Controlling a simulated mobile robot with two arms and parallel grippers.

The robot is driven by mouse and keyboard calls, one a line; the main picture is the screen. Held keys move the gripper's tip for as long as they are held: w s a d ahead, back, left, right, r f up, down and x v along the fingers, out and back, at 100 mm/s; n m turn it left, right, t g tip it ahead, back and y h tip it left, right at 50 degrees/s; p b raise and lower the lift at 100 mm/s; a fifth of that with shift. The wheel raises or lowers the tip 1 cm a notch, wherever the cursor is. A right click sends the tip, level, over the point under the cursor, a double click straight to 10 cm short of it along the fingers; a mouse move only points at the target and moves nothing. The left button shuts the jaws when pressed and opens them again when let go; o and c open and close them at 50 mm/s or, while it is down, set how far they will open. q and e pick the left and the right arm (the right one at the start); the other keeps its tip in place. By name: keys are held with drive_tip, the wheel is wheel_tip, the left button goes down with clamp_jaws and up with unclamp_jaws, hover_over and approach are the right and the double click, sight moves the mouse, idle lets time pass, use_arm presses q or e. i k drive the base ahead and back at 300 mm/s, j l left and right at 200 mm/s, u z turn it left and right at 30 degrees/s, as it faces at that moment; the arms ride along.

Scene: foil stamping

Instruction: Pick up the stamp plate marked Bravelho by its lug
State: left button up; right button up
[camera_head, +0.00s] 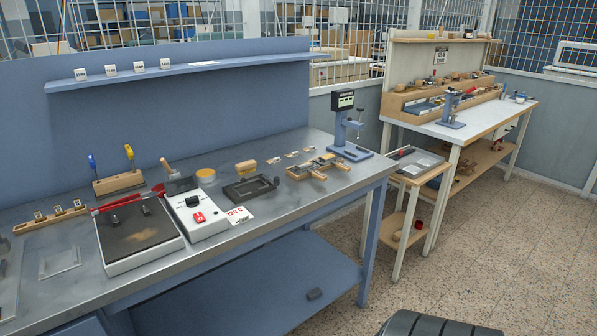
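Neither of my grippers shows in the head view. No marking that reads Bravelho can be made out at this size. A wooden rack (62,217) at the left of the blue bench holds a few small upright pieces with pale labels. Beside it, a hot plate with a dark top (140,236) bears two small dark pieces, one on the left (113,218) and one on the right (146,210). I cannot tell whether these are stamp plates or where a lug is.
Red tongs (130,198) lie by the hot plate's back edge. A control box (205,222), a dark frame (233,193), wooden fixtures (318,167) and a press (347,123) stand to the right. A second workbench (480,122) is behind. Speckled floor (500,240) is clear at right.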

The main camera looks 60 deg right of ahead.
sight(327, 158)
drive_tip(key=z, duration=2)
